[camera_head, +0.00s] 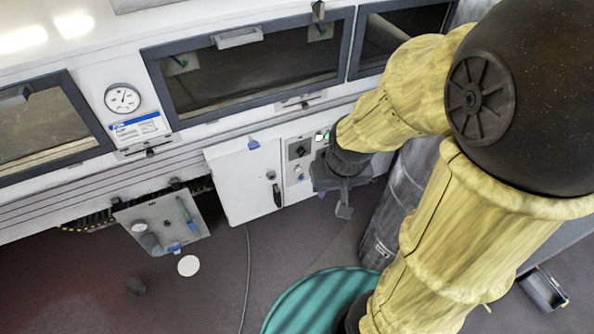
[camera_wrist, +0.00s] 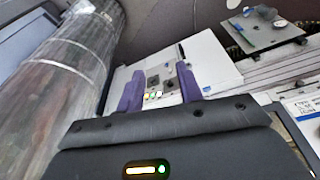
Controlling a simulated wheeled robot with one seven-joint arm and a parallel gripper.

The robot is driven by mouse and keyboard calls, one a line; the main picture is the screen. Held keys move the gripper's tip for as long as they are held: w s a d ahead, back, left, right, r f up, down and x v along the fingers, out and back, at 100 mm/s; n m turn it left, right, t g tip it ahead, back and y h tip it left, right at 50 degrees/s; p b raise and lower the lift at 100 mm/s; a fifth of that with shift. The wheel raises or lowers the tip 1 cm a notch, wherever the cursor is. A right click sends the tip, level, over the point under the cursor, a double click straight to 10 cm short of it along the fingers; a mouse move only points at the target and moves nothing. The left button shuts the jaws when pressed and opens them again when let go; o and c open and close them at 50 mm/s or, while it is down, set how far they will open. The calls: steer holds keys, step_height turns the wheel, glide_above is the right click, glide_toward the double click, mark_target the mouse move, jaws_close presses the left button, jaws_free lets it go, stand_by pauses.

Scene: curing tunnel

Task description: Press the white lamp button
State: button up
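The grey control panel (camera_head: 298,160) is on the machine's front, right of a white cabinet door. The small white lamp button (camera_head: 319,137) glows at its upper right, beside a green light (camera_head: 327,134). In the wrist view several small lit buttons (camera_wrist: 153,95) show between my fingers, close to the gripper body; which is the white one is hard to tell. My gripper (camera_wrist: 160,68) is open, with its two purple fingers apart and nothing between them. In the head view my gripper (camera_head: 344,196) is in front of the panel's right side and hides part of it. Contact cannot be told.
The white cabinet door (camera_head: 239,180) has a dark handle. A grey metal cylinder (camera_head: 388,225) stands close right of my gripper. A hanging tray (camera_head: 160,222) with small items is at left. A teal round mat or lid (camera_head: 310,305) lies on the floor. A pressure gauge (camera_head: 122,98) is above.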

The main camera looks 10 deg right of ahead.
jaws_close()
stand_by(1.9)
